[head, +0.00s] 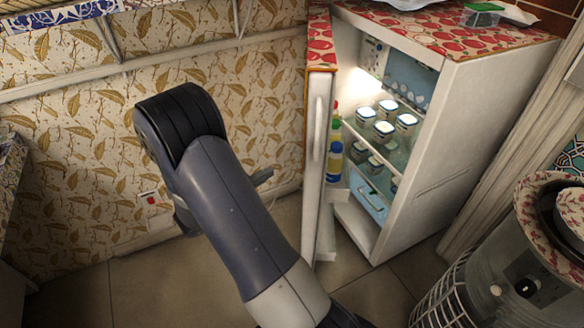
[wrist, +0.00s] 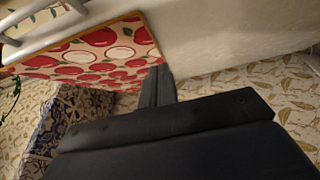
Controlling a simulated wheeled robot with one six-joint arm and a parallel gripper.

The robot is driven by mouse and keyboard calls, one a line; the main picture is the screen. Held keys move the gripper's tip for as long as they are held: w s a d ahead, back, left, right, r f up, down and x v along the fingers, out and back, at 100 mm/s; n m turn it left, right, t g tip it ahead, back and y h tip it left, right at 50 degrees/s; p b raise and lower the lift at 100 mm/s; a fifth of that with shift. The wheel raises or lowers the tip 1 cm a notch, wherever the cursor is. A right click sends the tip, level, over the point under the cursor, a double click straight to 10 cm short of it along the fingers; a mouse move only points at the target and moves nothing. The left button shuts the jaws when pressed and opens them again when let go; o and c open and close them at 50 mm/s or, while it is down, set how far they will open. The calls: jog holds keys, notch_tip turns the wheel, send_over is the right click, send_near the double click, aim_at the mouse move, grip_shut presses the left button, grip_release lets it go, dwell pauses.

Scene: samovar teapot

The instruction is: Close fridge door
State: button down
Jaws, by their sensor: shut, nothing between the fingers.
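The white fridge (head: 440,150) stands right of centre in the head view, its lit inside and shelves showing. Its door (head: 311,200) is open and seen nearly edge-on, with a red apple-patterned panel at its top and a pale upright handle. My gripper (head: 262,177) is left of the door, mostly hidden behind my arm in the head view. In the wrist view my gripper (wrist: 157,75) is shut and empty, its fingertips close to the edge of an apple-patterned panel (wrist: 95,50). I cannot tell whether they touch it.
White jars (head: 385,110) stand on the fridge shelves, and bottles (head: 335,150) sit in the door. A samovar-like metal vessel (head: 480,290) is at the lower right. A leaf-patterned wall (head: 70,130) is behind my arm. Tiled floor (head: 150,290) is open at the lower left.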

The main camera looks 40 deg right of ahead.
jog(key=s+d+b, duration=0.1)
jog(key=s+d, duration=0.1)
jog(key=d, duration=0.5)
jog(key=shift+s+d+b, duration=0.3)
jog(key=shift+s, duration=0.05)
